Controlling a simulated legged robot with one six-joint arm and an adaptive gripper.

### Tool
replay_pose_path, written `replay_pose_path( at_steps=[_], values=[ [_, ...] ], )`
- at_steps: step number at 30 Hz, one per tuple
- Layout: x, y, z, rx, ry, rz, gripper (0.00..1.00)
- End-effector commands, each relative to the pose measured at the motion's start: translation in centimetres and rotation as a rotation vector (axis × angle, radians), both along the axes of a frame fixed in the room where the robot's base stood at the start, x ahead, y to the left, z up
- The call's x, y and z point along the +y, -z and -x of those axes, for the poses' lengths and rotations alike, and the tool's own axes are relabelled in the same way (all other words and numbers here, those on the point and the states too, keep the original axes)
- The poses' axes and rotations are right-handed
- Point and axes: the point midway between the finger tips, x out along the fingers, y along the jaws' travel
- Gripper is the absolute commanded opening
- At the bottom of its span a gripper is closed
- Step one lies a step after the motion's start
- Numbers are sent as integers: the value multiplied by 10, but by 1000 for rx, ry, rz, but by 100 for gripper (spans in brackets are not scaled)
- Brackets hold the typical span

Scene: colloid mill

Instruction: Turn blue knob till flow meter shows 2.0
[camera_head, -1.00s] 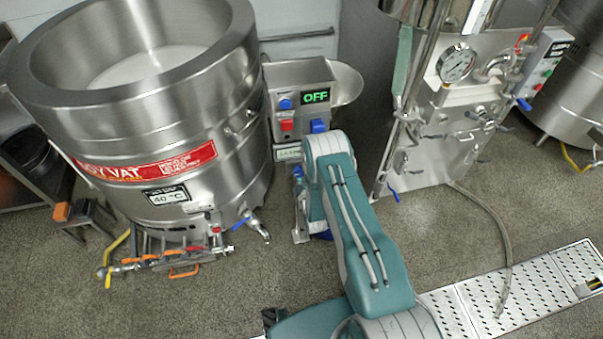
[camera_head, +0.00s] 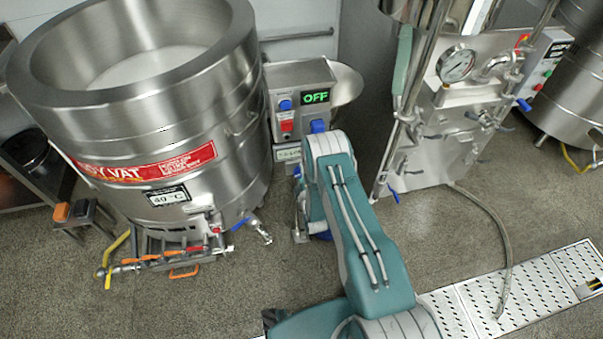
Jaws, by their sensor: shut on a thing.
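The grey metal control box (camera_head: 300,75) of the mill stands between the vat and the steel unit on the right. Its green-lit display (camera_head: 315,97) reads OFF; I cannot tell whether this is the flow meter. A small blue button (camera_head: 285,105) and a red switch (camera_head: 287,126) are on the box's left side. My arm reaches up to the front of the box.
A steel unit (camera_head: 440,140) with a round dial gauge (camera_head: 455,65) stands right. A hose (camera_head: 500,225) runs to the floor grate (camera_head: 520,290).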

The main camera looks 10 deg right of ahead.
Motion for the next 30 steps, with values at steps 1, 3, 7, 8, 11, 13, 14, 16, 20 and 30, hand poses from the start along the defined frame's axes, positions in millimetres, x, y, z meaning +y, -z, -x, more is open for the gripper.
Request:
replay_pose_path(
  at_steps=[1, 3, 7, 8, 11, 13, 14, 16, 20, 30],
  values=[
    [3, 4, 2, 11, -8, 0, 72],
    [3, 4, 2, 11, -7, 0, 100],
    [2, 3, 2, 9, -5, 0, 100],
    [2, 2, 2, 8, -5, 0, 100],
    [1, 2, 1, 6, -4, -1, 100],
    [1, 1, 1, 5, -3, -1, 100],
    [1, 1, 1, 5, -3, -1, 100],
    [1, 1, 2, 5, -3, -1, 100],
    [1, 2, 13, 7, -2, -1, 100],
    [2, 3, 82, 10, -3, 0, 100]
  ],
)
